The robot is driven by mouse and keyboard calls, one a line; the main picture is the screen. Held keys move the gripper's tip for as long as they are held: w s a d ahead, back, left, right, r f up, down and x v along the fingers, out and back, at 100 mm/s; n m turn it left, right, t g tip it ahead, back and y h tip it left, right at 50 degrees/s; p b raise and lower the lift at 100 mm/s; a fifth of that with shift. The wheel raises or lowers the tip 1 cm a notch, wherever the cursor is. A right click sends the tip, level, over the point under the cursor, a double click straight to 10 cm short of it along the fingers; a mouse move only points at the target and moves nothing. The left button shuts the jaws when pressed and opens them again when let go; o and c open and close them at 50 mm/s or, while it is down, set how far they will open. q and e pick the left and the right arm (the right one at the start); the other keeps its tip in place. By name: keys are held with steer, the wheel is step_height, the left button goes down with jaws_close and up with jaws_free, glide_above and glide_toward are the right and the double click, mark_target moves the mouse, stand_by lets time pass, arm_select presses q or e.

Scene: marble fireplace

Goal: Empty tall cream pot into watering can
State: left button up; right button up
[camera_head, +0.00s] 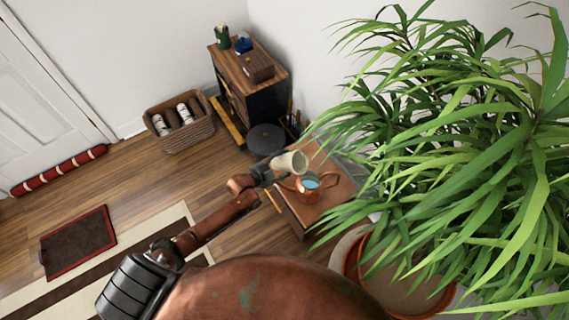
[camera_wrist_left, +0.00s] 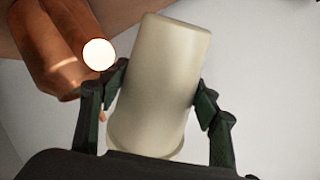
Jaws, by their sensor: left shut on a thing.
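The tall cream pot (camera_head: 290,163) is held in my left gripper (camera_head: 270,172), tilted, just left of and above the watering can. In the left wrist view the cream pot (camera_wrist_left: 160,80) sits between both fingers of the gripper (camera_wrist_left: 158,100), which touch its sides. The copper watering can (camera_head: 308,192) stands on a small wooden table (camera_head: 325,212), with a pale blue patch showing in its opening. In the left wrist view the copper can (camera_wrist_left: 50,45) is at upper left, close to the pot. The pot's contents are hidden. My right gripper is not in view.
A large leafy plant (camera_head: 460,130) in a terracotta pot (camera_head: 352,262) overhangs the table's right side. Behind stand a dark cabinet (camera_head: 262,95), a wicker basket (camera_head: 190,135) and a round dark lidded thing (camera_head: 266,139).

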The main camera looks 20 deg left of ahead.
arm_select(q)
steer(key=shift+d+r+m+p, duration=0.1)
steer(key=shift+r+m+p, duration=0.2)
steer(key=shift+r+p, duration=0.35)
steer(key=shift+d+f+y, duration=0.15)
steer(key=shift+f+y, duration=0.05)
steer(key=shift+f, duration=0.4)
steer(key=shift+d+f+y, duration=0.15)
steer(key=shift+f+y, duration=0.05)
steer(key=shift+f, duration=0.35)
steer(key=shift+d+r+m+y+p, duration=0.25)
steer(key=shift+r+m+y+p, duration=0.35)
steer(key=shift+p, duration=0.4)
steer(key=shift+a+f+b, duration=0.1)
steer(key=shift+f+b, duration=0.05)
steer(key=shift+b, duration=0.15)
steer(key=shift+f, duration=0.2)
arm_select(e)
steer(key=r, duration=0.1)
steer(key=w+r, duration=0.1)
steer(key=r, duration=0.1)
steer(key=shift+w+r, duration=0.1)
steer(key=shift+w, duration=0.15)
arm_select(q)
steer(key=shift+s+r+p, duration=0.15)
steer(key=shift+r+p, duration=0.1)
steer(key=shift+p, duration=0.05)
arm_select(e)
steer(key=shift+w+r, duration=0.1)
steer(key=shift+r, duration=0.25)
